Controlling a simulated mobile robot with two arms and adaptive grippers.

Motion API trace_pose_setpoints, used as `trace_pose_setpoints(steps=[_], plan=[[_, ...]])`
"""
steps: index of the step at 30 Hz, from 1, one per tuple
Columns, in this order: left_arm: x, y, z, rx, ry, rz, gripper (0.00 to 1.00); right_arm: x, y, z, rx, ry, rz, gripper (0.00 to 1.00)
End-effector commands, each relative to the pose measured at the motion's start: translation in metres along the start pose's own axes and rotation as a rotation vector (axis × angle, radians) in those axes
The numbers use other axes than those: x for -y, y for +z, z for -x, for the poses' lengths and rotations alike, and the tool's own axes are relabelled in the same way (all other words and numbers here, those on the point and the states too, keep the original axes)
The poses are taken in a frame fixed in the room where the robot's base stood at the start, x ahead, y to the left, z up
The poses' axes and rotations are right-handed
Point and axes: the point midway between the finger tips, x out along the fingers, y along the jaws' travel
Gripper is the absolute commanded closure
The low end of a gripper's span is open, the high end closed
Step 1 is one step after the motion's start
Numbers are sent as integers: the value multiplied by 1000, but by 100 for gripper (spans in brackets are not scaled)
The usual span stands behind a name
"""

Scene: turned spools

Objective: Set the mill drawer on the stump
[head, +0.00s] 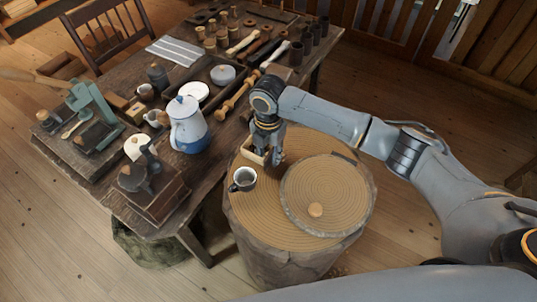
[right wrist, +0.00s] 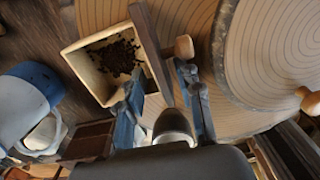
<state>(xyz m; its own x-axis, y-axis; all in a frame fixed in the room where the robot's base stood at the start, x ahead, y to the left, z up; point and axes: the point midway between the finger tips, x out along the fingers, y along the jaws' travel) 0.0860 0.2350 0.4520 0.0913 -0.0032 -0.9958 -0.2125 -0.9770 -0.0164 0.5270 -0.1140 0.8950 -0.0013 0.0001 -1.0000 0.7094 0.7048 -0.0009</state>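The mill drawer (right wrist: 102,68) is a pale open wooden box with dark grounds inside, a darker front panel and a round knob. In the head view the drawer (head: 252,152) is at the back left of the stump (head: 262,208), apparently on its top and partly hidden by my right gripper (head: 268,156). In the right wrist view the fingers of my right gripper (right wrist: 161,75) stand on both sides of the drawer's front panel, with small gaps showing at the tips. The mill (head: 147,190) stands at the table's front corner. My left gripper is not in view.
A round wooden slab (head: 330,192) with a knob covers the stump's right part. The table (head: 105,185) at left holds a blue-white pot (head: 188,128) and several wooden tools.

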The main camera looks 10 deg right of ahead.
Motion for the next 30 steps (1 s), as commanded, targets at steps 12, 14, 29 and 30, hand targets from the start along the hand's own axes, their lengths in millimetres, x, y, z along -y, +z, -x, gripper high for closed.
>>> trace_pose_setpoints(steps=[12,14,29,30], plan=[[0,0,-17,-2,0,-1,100,-1,1,82,3,4,0,65],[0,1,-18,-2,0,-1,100,-1,1,92,3,3,1,65],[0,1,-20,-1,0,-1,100,0,0,114,0,0,0,65],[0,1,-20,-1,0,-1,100,0,0,114,0,0,0,65]])
